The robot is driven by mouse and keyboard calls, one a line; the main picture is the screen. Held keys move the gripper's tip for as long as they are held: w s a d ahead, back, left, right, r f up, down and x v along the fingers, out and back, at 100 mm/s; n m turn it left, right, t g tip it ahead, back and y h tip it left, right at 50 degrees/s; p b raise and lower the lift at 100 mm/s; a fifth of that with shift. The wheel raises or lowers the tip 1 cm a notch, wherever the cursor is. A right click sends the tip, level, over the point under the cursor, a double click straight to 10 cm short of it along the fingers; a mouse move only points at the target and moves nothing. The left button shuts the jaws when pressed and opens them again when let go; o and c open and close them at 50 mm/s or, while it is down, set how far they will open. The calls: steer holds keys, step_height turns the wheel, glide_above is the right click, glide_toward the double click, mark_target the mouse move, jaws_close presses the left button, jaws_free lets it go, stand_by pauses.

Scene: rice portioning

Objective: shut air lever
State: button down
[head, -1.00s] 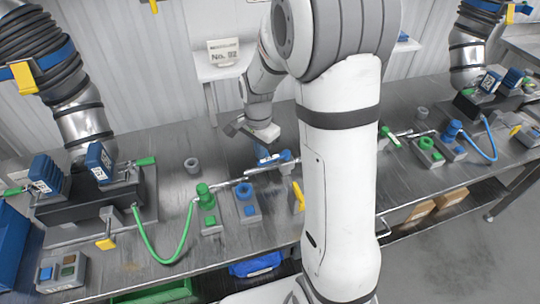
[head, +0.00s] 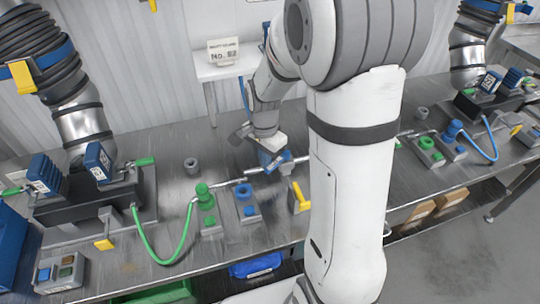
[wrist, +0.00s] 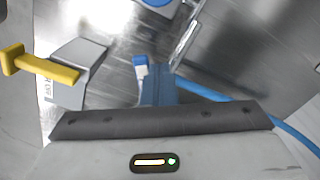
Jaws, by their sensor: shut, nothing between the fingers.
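The yellow air lever (head: 299,194) sits on a small grey block near the front edge of the bench, right of the blue-knobbed block. In the wrist view the yellow lever (wrist: 42,66) is at the left and sticks out past its grey block (wrist: 78,72). My gripper (head: 275,162) is shut and empty, just behind and left of the lever, apart from it. In the wrist view, the narrow blue fingers (wrist: 157,88) of my gripper are at the middle. My upper arm hides part of the bench to the right.
A blue-knobbed block (head: 246,197) and a green-knobbed block (head: 206,205) stand left of the lever. A metal rod (head: 225,183) lies behind them. A blue hose (wrist: 290,132) passes below my gripper. A grey ring (head: 192,165) lies on the bench (head: 165,195).

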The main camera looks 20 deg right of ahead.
steer(key=shift+s+d, duration=0.1)
steer(key=shift+s, duration=0.4)
steer(key=shift+s+d, duration=0.1)
steer(key=shift+s+d, duration=0.5)
steer(key=shift+s, duration=0.35)
steer(key=shift+d, duration=0.1)
steer(key=shift+s+d, duration=0.7)
steer(key=shift+d, duration=0.15)
